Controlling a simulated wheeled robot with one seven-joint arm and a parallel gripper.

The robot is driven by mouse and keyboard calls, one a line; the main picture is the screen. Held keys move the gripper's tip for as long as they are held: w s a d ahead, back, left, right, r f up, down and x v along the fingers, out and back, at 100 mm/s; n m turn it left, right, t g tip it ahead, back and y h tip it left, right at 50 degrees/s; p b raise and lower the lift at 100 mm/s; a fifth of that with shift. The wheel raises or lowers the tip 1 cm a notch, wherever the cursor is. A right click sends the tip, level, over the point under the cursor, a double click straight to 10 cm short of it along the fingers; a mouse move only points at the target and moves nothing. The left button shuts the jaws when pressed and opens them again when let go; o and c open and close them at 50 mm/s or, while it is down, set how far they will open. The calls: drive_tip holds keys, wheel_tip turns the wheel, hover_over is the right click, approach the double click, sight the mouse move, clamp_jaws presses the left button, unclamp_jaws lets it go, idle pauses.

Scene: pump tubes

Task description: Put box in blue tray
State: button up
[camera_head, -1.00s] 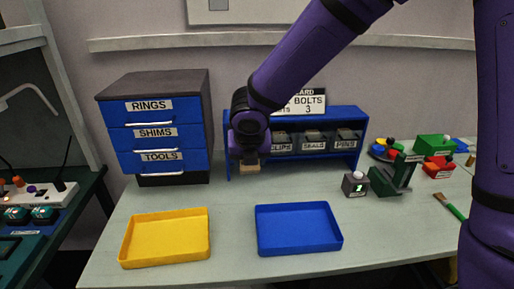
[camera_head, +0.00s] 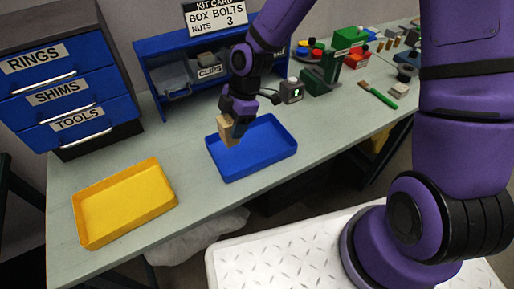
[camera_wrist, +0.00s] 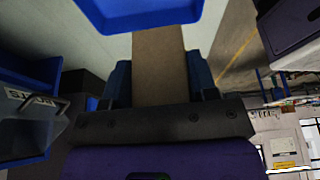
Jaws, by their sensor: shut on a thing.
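A small tan cardboard box (camera_head: 227,131) is held in my gripper (camera_head: 236,116), which is shut on it. The box hangs above the left back part of the blue tray (camera_head: 262,163) and looks clear of its floor, though the exact height is hard to tell. In the wrist view the box (camera_wrist: 159,68) fills the space between the blue fingers of my gripper (camera_wrist: 159,85). The blue tray (camera_wrist: 140,14) shows at the top edge of that view. The tray's visible floor is empty.
An empty yellow tray (camera_head: 125,203) lies left of the blue tray. A drawer cabinet (camera_head: 60,90) and a blue bin rack (camera_head: 160,75) stand behind. A small grey device (camera_head: 291,91) sits behind the blue tray. A paintbrush (camera_head: 378,95) lies to the right.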

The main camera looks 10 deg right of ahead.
drive_tip(key=shift+d+f+m, duration=0.1)
drive_tip(key=shift+f+m, duration=0.2)
wheel_tip(320, 180, down, 10)
drive_tip(key=shift+d+r, duration=0.1)
drive_tip(key=shift+r, duration=0.05)
idle(0.3)
drive_tip(key=o, duration=0.9)
drive_tip(key=shift+o, duration=0.2)
drive_tip(key=v, duration=1.2)
drive_tip(key=shift+d, duration=0.15)
drive_tip(key=shift+s, duration=0.1)
